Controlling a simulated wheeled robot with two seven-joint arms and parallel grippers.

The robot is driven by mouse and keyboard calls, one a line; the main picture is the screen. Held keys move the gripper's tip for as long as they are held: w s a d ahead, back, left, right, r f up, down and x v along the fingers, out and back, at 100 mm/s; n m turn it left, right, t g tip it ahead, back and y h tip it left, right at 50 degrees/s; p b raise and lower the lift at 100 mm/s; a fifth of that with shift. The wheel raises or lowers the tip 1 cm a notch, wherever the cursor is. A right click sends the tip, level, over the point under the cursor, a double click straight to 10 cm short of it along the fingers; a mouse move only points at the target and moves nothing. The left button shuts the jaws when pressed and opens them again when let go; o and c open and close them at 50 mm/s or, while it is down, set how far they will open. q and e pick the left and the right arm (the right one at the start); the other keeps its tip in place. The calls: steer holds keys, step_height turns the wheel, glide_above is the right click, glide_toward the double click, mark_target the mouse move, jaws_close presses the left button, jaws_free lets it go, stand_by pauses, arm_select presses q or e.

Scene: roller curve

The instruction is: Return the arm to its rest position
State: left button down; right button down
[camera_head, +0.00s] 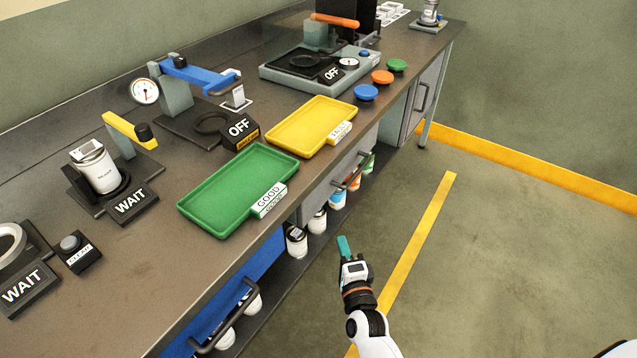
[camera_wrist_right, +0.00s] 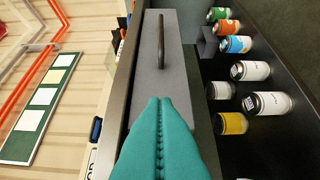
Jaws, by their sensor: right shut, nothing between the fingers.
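My right gripper (camera_head: 344,247) shows in the head view with teal fingers, in front of the bench and over the floor. In the right wrist view its teal fingers (camera_wrist_right: 160,125) are pressed together with nothing between them. It is apart from the bench and touches nothing that I can see. My left gripper is not in view.
The workbench carries a green GOOD tray (camera_head: 238,190), a yellow tray (camera_head: 308,124), a white can (camera_head: 97,167) in a WAIT station and blue (camera_head: 366,92), orange and green buttons. Several cans (camera_head: 297,240) stand on the shelf below. The floor (camera_head: 480,260) to the right is clear.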

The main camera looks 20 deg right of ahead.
steer(key=s+a+f+n+g+y, duration=0.15)
steer(key=s+f+n+g, duration=0.4)
steer(key=f, duration=0.85)
steer(key=s+a+f+n+g+y, duration=0.1)
steer(key=s+f+n+g+y, duration=0.15)
steer(key=s+f+n, duration=0.65)
steer(key=s+d+f+n+g, duration=0.2)
steer(key=s+f, duration=0.3)
steer(key=s, duration=0.4)
steer(key=s+d+f+n+g+h, duration=0.1)
steer(key=s+f+g, duration=0.3)
steer(key=s, duration=0.5)
steer(key=s+d+f+n+g+h, duration=0.1)
steer(key=s+d+f+n+g, duration=0.2)
steer(key=s+f, duration=0.5)
steer(key=shift+s+d+f+n, duration=0.25)
steer(key=shift+s+d+n, duration=0.3)
steer(key=shift+s, duration=0.5)
